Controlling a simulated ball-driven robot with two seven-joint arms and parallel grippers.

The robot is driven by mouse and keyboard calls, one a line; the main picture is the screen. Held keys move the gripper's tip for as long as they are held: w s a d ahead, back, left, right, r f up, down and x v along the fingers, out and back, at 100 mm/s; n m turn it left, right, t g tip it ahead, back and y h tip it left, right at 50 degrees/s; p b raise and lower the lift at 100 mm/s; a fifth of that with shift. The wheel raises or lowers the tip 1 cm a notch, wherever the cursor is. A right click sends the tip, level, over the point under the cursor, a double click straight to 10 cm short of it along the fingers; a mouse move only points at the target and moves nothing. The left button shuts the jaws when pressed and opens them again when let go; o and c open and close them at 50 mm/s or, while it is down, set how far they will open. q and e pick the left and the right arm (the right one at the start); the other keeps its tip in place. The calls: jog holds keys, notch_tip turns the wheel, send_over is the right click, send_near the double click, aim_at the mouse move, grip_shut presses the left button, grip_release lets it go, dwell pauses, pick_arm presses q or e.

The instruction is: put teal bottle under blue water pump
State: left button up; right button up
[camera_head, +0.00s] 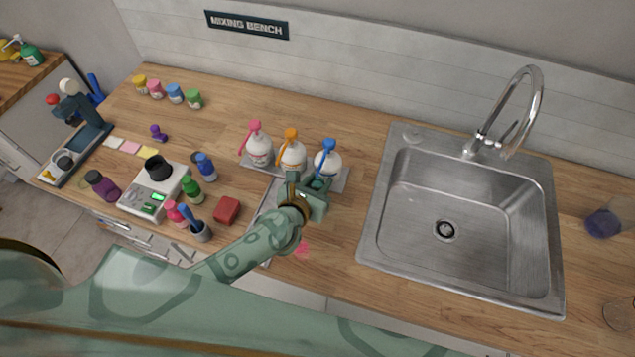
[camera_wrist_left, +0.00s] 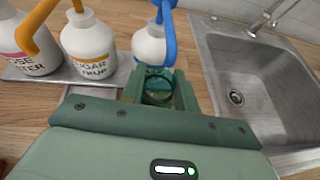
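The blue water pump (camera_head: 328,158) is a white round bottle with a blue pump head, at the right end of a metal tray. It also shows in the left wrist view (camera_wrist_left: 148,46), its blue spout curving down toward my gripper. My left gripper (camera_head: 314,191) is right in front of this pump. In the left wrist view a small see-through teal bottle (camera_wrist_left: 158,90) stands between its fingers, which appear closed on its sides. The bottle is at or just below the spout's end; its lower part is hidden by the gripper. My right gripper is not in view.
Pink (camera_head: 258,150) and orange (camera_head: 292,157) pumps stand left on the tray (camera_head: 343,182). The sink (camera_head: 460,210) is close on the right. A red block (camera_head: 227,210), small bottles and a scale (camera_head: 148,203) lie left. Counter behind the pumps is clear.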

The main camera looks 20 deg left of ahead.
pick_arm(q)
jog(key=shift+o, duration=1.4)
jog(key=p+v, duration=0.1)
jog(key=v, duration=1.1)
